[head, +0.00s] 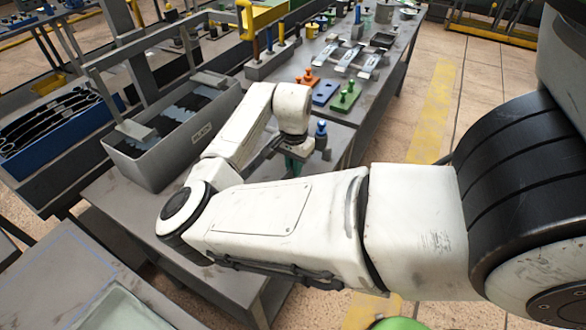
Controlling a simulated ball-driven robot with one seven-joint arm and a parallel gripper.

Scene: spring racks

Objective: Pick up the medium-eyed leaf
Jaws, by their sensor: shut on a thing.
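My gripper (279,148) is low over the near part of the grey bench, beyond my white forearm. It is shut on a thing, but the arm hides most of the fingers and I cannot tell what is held. A dark green piece (292,164) shows just below it, and a blue-topped post (321,130) stands close on its right. Several flat silver pieces (350,58) lie side by side farther along the bench. They could be leaves, but their eyes are too small to compare. Long dark curved strips (50,128) lie in a blue bin at the left.
A grey bin (190,150) with dark pieces stands left of my arm. Orange (307,80), blue (325,92) and green (344,98) fixtures stand beyond my gripper. A yellow-and-blue hook rack (262,35) is behind. The floor right of the bench (420,110) is clear.

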